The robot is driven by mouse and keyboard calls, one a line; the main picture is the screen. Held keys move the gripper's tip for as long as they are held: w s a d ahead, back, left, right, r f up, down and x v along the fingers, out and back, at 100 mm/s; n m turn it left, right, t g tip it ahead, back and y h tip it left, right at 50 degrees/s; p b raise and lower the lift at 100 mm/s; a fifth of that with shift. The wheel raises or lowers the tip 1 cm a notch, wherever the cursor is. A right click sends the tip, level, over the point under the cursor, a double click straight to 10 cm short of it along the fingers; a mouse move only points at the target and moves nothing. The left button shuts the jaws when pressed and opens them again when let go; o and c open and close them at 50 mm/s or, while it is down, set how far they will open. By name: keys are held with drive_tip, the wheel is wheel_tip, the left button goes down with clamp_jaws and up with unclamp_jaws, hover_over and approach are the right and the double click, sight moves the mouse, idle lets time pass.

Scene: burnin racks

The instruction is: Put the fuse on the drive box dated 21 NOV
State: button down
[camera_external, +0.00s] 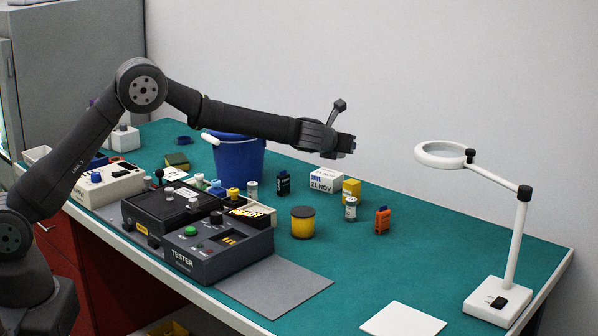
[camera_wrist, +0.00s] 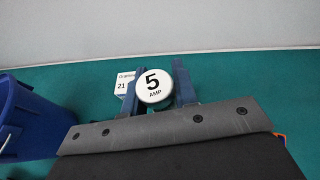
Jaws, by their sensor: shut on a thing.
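The drive box (camera_external: 326,181) is a small white box marked 21 NOV, on the green bench to the right of the blue bucket. Part of it, with "21" readable, shows in the wrist view (camera_wrist: 122,86), behind the left finger. My gripper (camera_external: 347,146) is raised above and slightly right of the box in the external view. In the wrist view its blue fingers (camera_wrist: 158,96) are shut on the fuse (camera_wrist: 153,84), which has a round white end marked 5 AMP. The fuse's body is hidden below its end, and I cannot make the fuse out in the external view.
A blue bucket (camera_external: 236,160) stands left of the box. A yellow block (camera_external: 351,190), a small pale cylinder (camera_external: 350,210), an orange item (camera_external: 382,221) and a yellow jar (camera_external: 302,222) stand nearby. The tester (camera_external: 215,250) is in front; a magnifier lamp (camera_external: 520,240) is right.

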drive_tip(key=w, duration=0.5)
hover_over(328, 171)
drive_tip(key=f, duration=0.6)
drive_tip(key=shift+s+f, duration=0.15)
drive_tip(key=shift+s, duration=0.05)
drive_tip(key=shift+w+f, duration=0.1)
drive_tip(key=shift+f, duration=1.95)
drive_tip(key=shift+f, duration=0.15)
drive_tip(key=c, duration=1.1)
unclamp_jaws()
drive_tip(key=shift+c, duration=0.2)
